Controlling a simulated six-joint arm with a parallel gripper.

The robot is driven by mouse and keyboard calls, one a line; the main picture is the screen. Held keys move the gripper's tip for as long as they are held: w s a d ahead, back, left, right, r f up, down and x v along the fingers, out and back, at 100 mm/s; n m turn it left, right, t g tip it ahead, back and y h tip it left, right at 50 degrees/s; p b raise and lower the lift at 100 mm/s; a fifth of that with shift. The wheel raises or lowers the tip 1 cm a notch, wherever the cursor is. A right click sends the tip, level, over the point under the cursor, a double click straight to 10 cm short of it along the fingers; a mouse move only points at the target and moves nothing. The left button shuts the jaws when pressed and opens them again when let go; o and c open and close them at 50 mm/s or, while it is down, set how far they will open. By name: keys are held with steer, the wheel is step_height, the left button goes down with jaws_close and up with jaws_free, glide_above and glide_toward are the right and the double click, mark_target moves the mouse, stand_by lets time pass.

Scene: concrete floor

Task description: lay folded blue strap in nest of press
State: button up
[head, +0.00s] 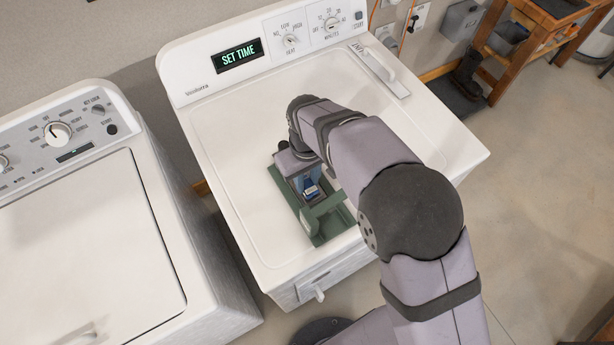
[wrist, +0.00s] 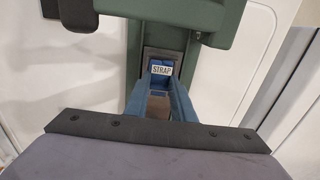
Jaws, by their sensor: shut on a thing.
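The folded blue strap (wrist: 161,71) has a white label reading STRAP. It also shows in the head view (head: 310,189). My gripper (wrist: 160,84) is shut on it, with one blue finger on each side. The green press (head: 322,219) lies on top of the white dryer; it also fills the upper part of the wrist view (wrist: 225,45). A grey-edged recess (wrist: 165,53), which looks like the nest, surrounds the strap's far end in the wrist view. I cannot tell whether the strap touches its floor. My gripper partly hides the strap and the press's far end.
The white dryer (head: 235,140) has a control panel at its back and a white handle-like part (head: 373,62) at the back right. A washer (head: 85,240) stands to the left. The dryer top left of the press is clear. A wooden bench (head: 530,35) stands far right.

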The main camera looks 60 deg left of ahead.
mark_target(308, 184)
steer(key=shift+f, duration=0.1)
steer(key=shift+d+f+b, duration=0.3)
steer(key=shift+f+b, duration=0.1)
steer(key=shift+f, duration=0.15)
steer(key=o, duration=1)
steer(key=shift+s+d, duration=0.1)
steer(key=shift+a+r, duration=0.25)
steer(key=shift+r, duration=0.35)
step_height(308, 184, up, 12)
steer(key=shift+a+r+b, duration=0.1)
steer(key=shift+a+b, duration=0.05)
steer(key=shift+b, duration=1.1)
steer(key=shift+w, duration=0.2)
